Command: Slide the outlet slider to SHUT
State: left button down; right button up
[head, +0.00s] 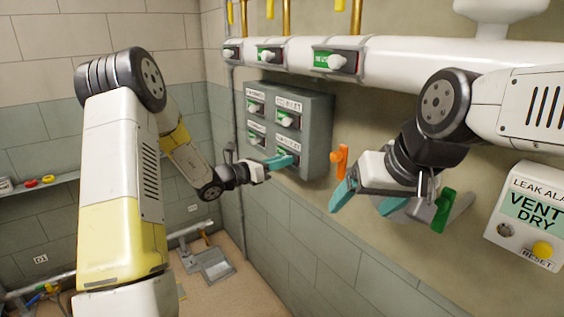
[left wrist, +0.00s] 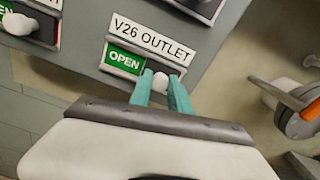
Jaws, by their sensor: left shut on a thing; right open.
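The outlet slider (left wrist: 124,61) is on the grey valve box (head: 318,130), under a label reading V26 OUTLET (left wrist: 151,40). Its window shows green OPEN at the left and its white knob (left wrist: 162,86) is at the right, between my fingertips. My left gripper (left wrist: 160,82) is shut on this knob with its teal fingers. In the head view my left gripper (head: 281,161) reaches the lower right slider of the box and mostly hides it. My right gripper (head: 365,205) is open and empty, to the right of the box near the wall.
Other sliders sit close by on the box, one of them showing OPEN (left wrist: 16,20) in the left wrist view. An orange lever (head: 340,160) and a green handle (head: 444,210) are right of the box. A leak alarm panel (head: 515,234) is far right. A white pipe (head: 410,55) runs above.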

dwell(0.8)
pick_arm(q)
jog(key=w+a, duration=0.4)
jog(key=w, duration=0.1)
jog(key=shift+w, duration=0.1)
jog(key=c, duration=1.2)
grip_release()
jog(key=shift+w, duration=0.1)
jog(key=v, duration=0.7)
jog(key=shift+s+a, duration=0.25)
jog(key=shift+s, duration=0.05)
